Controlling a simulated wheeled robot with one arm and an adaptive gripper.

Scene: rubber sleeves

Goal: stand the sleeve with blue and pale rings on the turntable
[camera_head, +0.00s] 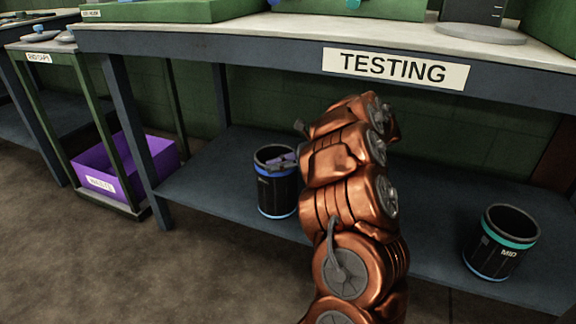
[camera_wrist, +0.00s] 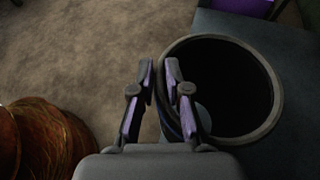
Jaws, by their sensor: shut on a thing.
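The sleeve with a blue ring near the top and a pale ring near the bottom (camera_head: 277,196) stands upright on the lower shelf, left of my arm. It is black and hollow, and its round opening and rim (camera_wrist: 272,76) fill the right of the wrist view. My gripper (camera_wrist: 164,78), with purple finger pads, is shut on the sleeve's wall at the rim. The gripper (camera_head: 284,163) also shows at the sleeve's top in the head view, partly hidden by my arm.
A second black sleeve with a teal ring, marked MID (camera_head: 502,243), stands on the lower shelf (camera_head: 430,235) at right. The bench top with the TESTING label (camera_head: 398,68) overhangs the shelf. A purple bin (camera_head: 103,182) sits at left on a lower rack.

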